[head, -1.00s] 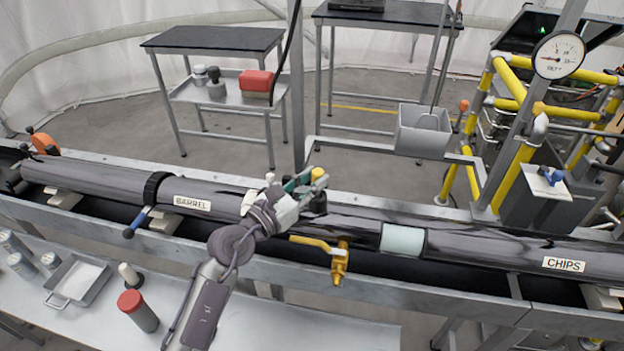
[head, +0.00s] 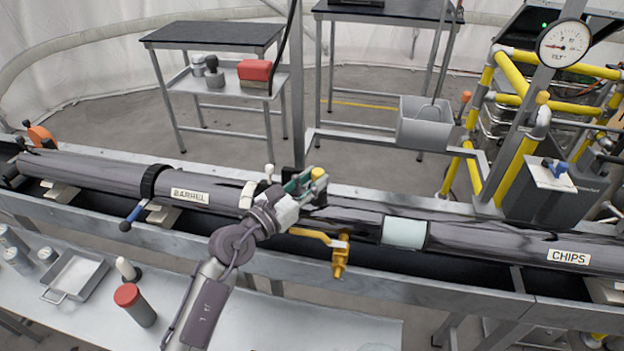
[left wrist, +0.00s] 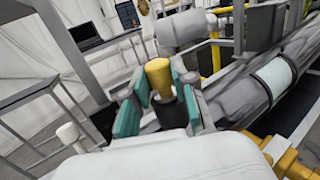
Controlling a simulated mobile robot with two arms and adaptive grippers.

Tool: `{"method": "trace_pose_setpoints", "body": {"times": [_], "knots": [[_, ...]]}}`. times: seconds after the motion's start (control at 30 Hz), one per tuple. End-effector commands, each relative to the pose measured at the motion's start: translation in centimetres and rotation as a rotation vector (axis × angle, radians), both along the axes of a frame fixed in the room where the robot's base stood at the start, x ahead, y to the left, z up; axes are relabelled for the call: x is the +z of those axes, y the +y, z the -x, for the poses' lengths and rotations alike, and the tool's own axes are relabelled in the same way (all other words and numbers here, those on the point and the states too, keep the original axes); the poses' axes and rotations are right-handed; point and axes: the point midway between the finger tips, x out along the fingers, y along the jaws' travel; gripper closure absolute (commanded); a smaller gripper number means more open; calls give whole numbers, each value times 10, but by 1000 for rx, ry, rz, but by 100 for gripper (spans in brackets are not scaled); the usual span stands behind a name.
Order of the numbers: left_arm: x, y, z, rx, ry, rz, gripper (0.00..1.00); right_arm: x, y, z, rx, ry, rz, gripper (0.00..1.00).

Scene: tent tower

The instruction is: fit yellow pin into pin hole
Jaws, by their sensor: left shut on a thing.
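My left gripper (head: 305,184) is over the long dark barrel tube (head: 100,172), right of the BARREL label. It is shut on the yellow pin (head: 318,173), whose rounded yellow top stands above the fingers. In the left wrist view the yellow pin (left wrist: 158,75) sits between the green-padded fingers (left wrist: 157,100), roughly upright. A dark cylindrical part (left wrist: 168,110) shows right below the yellow. The pin hole and the pin's lower end are hidden, so I cannot tell whether the pin is in the hole. My right gripper is not in view.
A brass valve with a yellow lever (head: 338,250) and a pale sleeve (head: 404,232) are on the tube to the right. A dark clamp with a blue handle (head: 133,214) is to the left. A grey bin (head: 425,122) hangs behind. The front bench (head: 230,318) holds a tray and canisters.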

Motion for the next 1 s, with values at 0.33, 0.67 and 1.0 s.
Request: {"method": "trace_pose_setpoints", "body": {"times": [0.33, 0.67, 1.0], "knots": [[-1, 0, 0, 0, 0, 0, 45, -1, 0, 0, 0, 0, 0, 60], [-3, 7, 7, 1, 2, -1, 45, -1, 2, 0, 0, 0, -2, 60], [-7, 51, 59, -1, 2, -4, 45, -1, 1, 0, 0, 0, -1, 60]]}}
